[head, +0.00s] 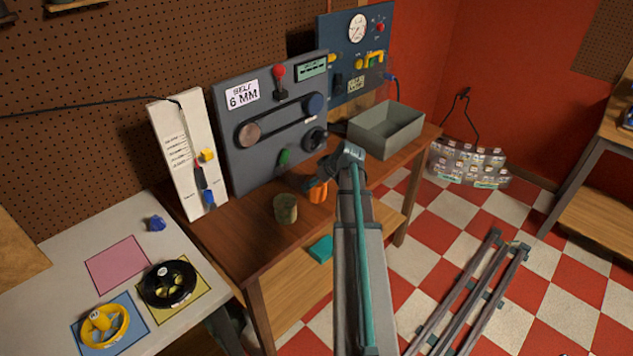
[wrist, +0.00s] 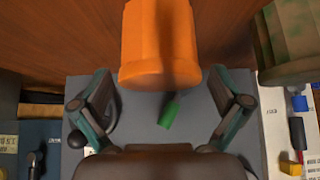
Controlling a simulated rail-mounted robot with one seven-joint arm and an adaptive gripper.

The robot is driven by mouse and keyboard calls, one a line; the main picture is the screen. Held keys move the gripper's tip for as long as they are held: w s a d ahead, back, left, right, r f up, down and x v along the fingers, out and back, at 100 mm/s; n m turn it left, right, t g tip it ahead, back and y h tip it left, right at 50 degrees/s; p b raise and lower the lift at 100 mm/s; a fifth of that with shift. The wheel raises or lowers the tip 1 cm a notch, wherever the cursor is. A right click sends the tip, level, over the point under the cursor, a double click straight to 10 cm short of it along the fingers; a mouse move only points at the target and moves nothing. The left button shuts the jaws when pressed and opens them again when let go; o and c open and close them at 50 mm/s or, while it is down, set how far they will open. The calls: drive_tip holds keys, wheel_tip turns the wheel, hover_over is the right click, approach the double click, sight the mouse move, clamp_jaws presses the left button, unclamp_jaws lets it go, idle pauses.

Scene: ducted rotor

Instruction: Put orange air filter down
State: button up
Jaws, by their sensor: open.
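The orange air filter (head: 317,191) stands on the wooden bench (head: 255,245), partly hidden behind my arm in the head view. In the wrist view the orange filter (wrist: 158,45) is at the top middle, just beyond my fingertips. My gripper (wrist: 160,88) is open, with a finger on each side and nothing between them. In the head view my arm hides most of the gripper, close beside the filter. I cannot tell whether a finger touches it.
A mottled green filter (head: 286,208) stands left of the orange one. A grey belt panel (head: 235,160) and a white panel (head: 170,145) stand behind. A grey bin (head: 385,132) is at the bench's right end. A teal object (head: 320,249) lies below the bench top.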

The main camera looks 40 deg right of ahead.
drive_tip(key=shift+r, duration=0.2)
drive_tip(key=b+v, duration=0.3)
drive_tip(key=v, duration=0.9)
